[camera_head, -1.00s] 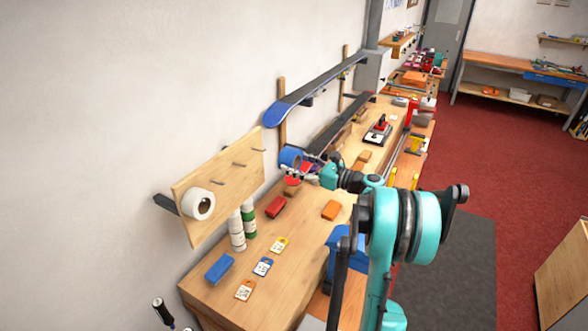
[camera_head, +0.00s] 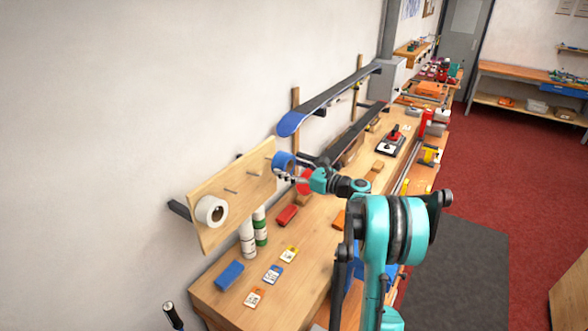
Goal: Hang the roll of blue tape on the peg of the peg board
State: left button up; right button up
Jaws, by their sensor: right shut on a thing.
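The peg board (camera_head: 210,228) is a light wood panel by the wall, with several thin pegs. A white roll (camera_head: 211,211) hangs at its left end. My right gripper (camera_head: 291,171) is shut on the roll of blue tape (camera_head: 283,160) and holds it above the bench, at the board's upper right edge. The roll overlaps the board's edge near the rightmost peg (camera_head: 268,160). I cannot tell whether that peg enters the roll's hole. The fingers partly cover the roll.
The wooden bench (camera_head: 225,296) below holds a white bottle (camera_head: 247,238), a green bottle (camera_head: 261,227), a red block (camera_head: 287,215), a blue block (camera_head: 230,274) and several small cards. A blue-tipped ski (camera_head: 320,101) is mounted on the wall behind the gripper.

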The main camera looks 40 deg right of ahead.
jog(key=shift+x, duration=1.35)
jog(key=shift+w+a, duration=0.15)
jog(key=shift+w, duration=0.1)
jog(key=shift+w+a+f+b, duration=0.3)
jog(key=shift+w+f, duration=0.1)
jog(key=shift+w, duration=0.25)
jog(key=shift+f+b, duration=0.2)
jog(key=shift+b, duration=0.15)
jog(key=o, duration=1.3)
jog(key=shift+b+v, duration=0.95)
jog(key=shift+v, duration=4.05)
